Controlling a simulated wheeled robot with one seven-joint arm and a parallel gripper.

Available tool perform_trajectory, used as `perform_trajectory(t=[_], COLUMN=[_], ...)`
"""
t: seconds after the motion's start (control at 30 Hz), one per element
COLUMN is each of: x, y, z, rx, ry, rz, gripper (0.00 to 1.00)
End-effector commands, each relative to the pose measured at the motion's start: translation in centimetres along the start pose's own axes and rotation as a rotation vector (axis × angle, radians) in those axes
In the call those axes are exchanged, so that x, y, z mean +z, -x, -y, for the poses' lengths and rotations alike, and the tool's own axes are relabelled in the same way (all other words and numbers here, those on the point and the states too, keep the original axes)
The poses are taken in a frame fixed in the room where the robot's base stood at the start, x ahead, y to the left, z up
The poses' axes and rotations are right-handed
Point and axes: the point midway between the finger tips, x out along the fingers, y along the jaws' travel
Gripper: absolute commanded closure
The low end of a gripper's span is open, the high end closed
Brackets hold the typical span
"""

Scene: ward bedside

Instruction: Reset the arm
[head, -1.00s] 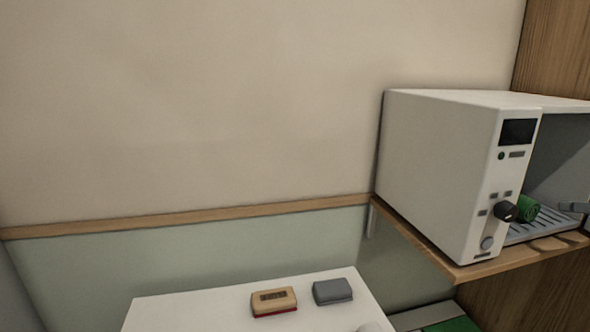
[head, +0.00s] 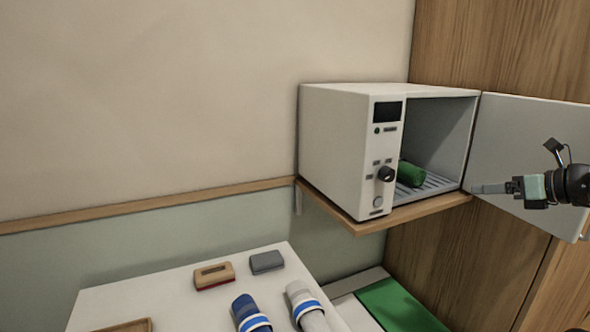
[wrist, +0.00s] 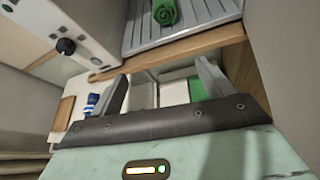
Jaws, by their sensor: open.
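My gripper (head: 492,188) is at the right in the head view, in front of the open door of a white warming cabinet (head: 335,150). In the wrist view my gripper's two fingers (wrist: 160,92) stand wide apart with nothing between them. A rolled green cloth (head: 410,174) lies on the slatted rack inside the cabinet; it also shows at the top of the wrist view (wrist: 164,12). My gripper is outside the cabinet, apart from the cloth.
The cabinet door (head: 525,150) stands open to the right. The cabinet sits on a wooden shelf (head: 415,211). A green mat (head: 398,305) lies at right.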

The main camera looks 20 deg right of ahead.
Motion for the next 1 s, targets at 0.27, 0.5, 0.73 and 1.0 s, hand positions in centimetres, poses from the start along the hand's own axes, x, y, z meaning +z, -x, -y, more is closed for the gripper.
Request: perform_trajectory(t=[0.27, 0.5, 0.73, 1.0], x=[-0.4, -1.8, -6.0, -14.0], y=[-3.1, -6.7, -9.4, -6.2], z=[-4.5, -11.9, -25.1, -39.0], rx=[0.121, 0.318, 0.707, 1.301], ry=[0.134, 0.363, 0.854, 1.698], rz=[-0.081, -0.192, -0.338, -0.351], gripper=[0.20, 0.20, 0.20, 0.20])
